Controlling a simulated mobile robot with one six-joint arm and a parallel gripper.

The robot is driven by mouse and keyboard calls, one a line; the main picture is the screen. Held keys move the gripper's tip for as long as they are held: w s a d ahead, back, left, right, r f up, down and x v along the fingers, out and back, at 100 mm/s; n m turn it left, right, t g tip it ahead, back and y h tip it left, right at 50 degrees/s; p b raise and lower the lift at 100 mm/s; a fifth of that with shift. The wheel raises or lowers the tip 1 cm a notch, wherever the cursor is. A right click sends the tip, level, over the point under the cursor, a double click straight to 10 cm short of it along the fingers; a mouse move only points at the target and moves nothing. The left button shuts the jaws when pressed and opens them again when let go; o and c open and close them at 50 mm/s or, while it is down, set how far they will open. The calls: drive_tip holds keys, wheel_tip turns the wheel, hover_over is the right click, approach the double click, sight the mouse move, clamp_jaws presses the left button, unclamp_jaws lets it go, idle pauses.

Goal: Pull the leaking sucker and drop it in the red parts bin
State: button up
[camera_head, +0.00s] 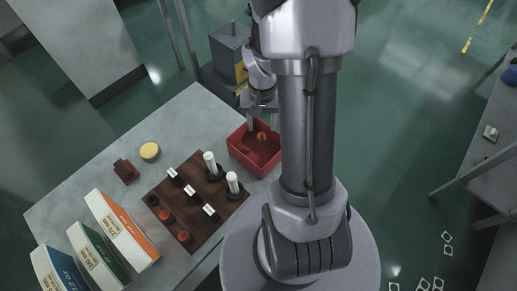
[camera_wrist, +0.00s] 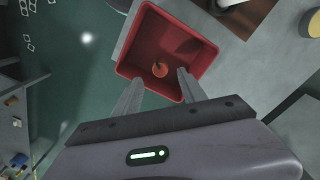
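The red parts bin (camera_head: 236,147) stands on the grey table beside the brown board, partly hidden by my arm in the head view. It also shows in the wrist view (camera_wrist: 203,57). An orange-red sucker (camera_head: 262,138) lies inside the bin; it shows in the wrist view (camera_wrist: 160,69) too, on the bin floor. My gripper (camera_wrist: 157,88) is above the near edge of the bin. Its two fingers are spread apart with nothing between them. In the head view my gripper (camera_head: 257,118) is small and partly hidden at the bin's far side.
The brown board (camera_head: 180,210) holds red suckers, white-tagged dark pieces and two white cylinders. A yellow disc (camera_head: 149,151), a small dark red block (camera_head: 126,171) and several upright boxes (camera_head: 122,230) are on the table. A grey box (camera_head: 229,48) stands behind the bin.

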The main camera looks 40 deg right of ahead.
wheel_tip(320, 180, up, 17)
drive_tip(key=p, duration=0.6)
drive_tip(key=shift+r+p, duration=0.2)
drive_tip(key=shift+p, duration=0.1)
drive_tip(key=s+a+r+n+t+y+b, duration=0.1)
drive_tip(key=s+a+r+n+t+b, duration=0.1)
drive_tip(key=a, duration=1)
drive_tip(key=s+a+r+n+t+y+b, duration=0.1)
drive_tip(key=s+a+b, duration=0.4)
drive_tip(key=a, duration=0.7)
wheel_tip(320, 180, up, 3)
drive_tip(key=n+t, duration=0.1)
drive_tip(key=t, duration=0.1)
drive_tip(key=shift+t, duration=0.4)
drive_tip(key=shift+f, duration=0.1)
